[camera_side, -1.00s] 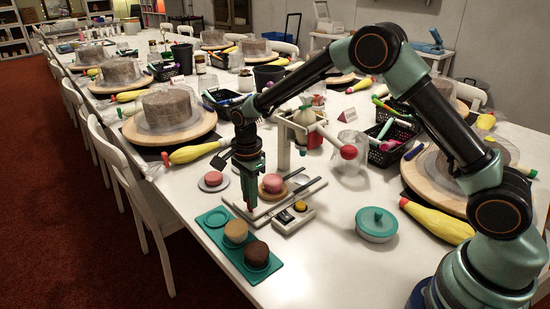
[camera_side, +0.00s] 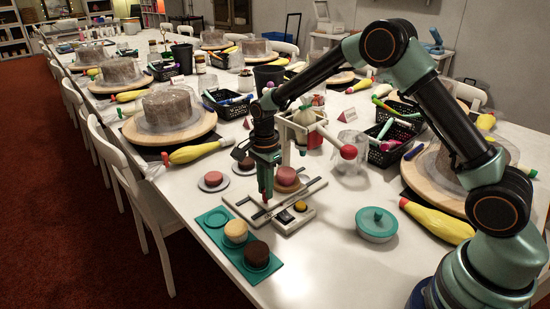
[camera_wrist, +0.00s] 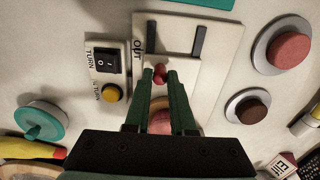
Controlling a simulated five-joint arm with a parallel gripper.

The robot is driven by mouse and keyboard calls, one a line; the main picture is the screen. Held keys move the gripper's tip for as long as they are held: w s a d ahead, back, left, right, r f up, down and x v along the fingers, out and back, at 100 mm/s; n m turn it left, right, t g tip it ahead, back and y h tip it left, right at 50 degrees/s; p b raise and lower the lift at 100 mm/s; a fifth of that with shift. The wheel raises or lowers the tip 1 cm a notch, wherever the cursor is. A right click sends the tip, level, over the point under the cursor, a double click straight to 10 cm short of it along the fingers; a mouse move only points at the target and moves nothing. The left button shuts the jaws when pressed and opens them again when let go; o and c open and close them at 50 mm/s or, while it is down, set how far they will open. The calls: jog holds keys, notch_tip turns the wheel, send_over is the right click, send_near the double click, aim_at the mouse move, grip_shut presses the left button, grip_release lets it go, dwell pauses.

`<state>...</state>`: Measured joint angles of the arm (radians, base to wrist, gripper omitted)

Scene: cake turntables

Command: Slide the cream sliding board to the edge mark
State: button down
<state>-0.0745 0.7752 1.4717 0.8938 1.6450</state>
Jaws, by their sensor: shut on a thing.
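The cream sliding board (camera_side: 280,199) lies in its pale base on the table, with dark strips showing. In the wrist view the pale board (camera_wrist: 175,60) shows past my fingertips, beside the word OUT (camera_wrist: 139,45) on the base. My gripper (camera_side: 265,199) points down over the board's near left part. In the wrist view my gripper (camera_wrist: 160,76) is shut on a small red knob (camera_wrist: 159,70). A pink macaron (camera_side: 287,175) stands on a tan disc at the board's far side; my fingers partly cover it in the wrist view. I cannot clearly make out the edge mark.
A switch box (camera_wrist: 108,70) with a yellow button stands close beside the base. A teal tray (camera_side: 216,226) with two macarons lies in front. A teal lidded bowl (camera_side: 376,224) is to the right. Saucers with a pink (camera_side: 213,179) and a brown macaron (camera_side: 246,163) stand behind left.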

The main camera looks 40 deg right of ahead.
aim_at(278, 195)
jog(key=shift+d, duration=2.25)
jog(key=c, duration=0.8)
grip_release()
jog(key=shift+o, duration=0.2)
notch_tip(278, 195, up, 7)
